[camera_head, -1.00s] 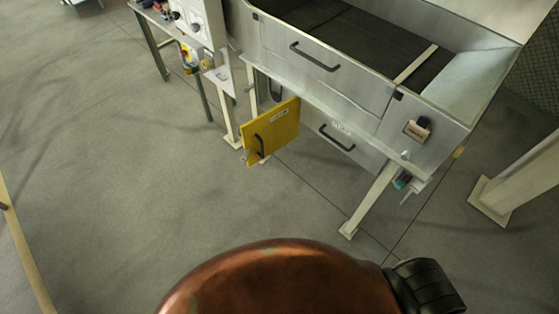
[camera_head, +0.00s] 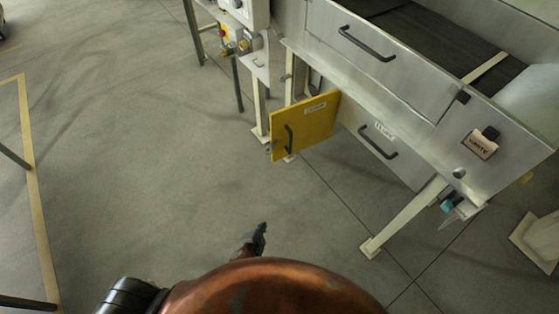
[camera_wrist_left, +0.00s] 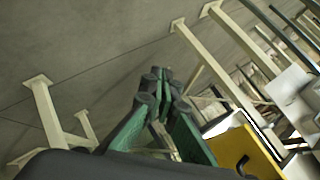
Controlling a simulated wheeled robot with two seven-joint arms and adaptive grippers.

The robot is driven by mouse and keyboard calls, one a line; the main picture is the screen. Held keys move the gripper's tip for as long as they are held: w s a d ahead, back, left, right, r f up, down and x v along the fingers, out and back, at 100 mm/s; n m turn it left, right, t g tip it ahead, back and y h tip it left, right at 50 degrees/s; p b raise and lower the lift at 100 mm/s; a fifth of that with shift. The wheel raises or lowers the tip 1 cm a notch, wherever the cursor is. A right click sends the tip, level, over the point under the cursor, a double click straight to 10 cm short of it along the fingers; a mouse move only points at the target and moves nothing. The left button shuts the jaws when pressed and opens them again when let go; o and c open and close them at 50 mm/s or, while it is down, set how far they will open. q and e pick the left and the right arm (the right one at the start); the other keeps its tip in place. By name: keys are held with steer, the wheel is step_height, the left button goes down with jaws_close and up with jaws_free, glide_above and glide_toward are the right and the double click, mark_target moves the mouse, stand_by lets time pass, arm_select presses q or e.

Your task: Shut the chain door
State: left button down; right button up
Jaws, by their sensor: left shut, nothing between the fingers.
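The chain door is taken to be the yellow panel (camera_head: 305,127) with a black handle and a small label, hanging low under the machine's left end. It stands swung open, out from the frame. In the left wrist view the yellow panel (camera_wrist_left: 252,150) shows at the lower right, partly cut off. My left gripper (camera_head: 262,229) is shut and empty, in front of the door and below it in the head view, apart from it. Its green-and-black fingers (camera_wrist_left: 160,80) are together in the left wrist view. My right gripper is in neither view.
The metal machine (camera_head: 400,75) stands on pale legs, with a grey lower panel (camera_head: 385,145) right of the yellow door. A pale leg (camera_head: 405,217) reaches the floor at right. A control box (camera_head: 245,50) stands at left. The floor (camera_head: 150,170) at left is open.

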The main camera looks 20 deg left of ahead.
arm_select(q)
steer(key=w+d+r+m+t+b, duration=0.2)
steer(key=w+r+t+b, duration=0.1)
steer(key=r, duration=0.6)
steer(key=w+d+r+m+t+y+b, duration=0.15)
steer(key=w+r, duration=0.25)
steer(key=r, duration=0.6)
steer(key=w+d+r+m+t+b, duration=0.1)
steer(key=w+r+m+t+b, duration=0.2)
steer(key=r, duration=0.6)
steer(key=w+a+n+p, duration=0.1)
steer(key=w+a, duration=0.3)
steer(key=w, duration=0.6)
steer(key=shift+w+a+r, duration=0.2)
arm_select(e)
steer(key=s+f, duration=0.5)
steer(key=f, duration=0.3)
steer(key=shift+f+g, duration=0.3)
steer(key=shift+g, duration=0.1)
arm_select(q)
steer(key=shift+t, duration=0.25)
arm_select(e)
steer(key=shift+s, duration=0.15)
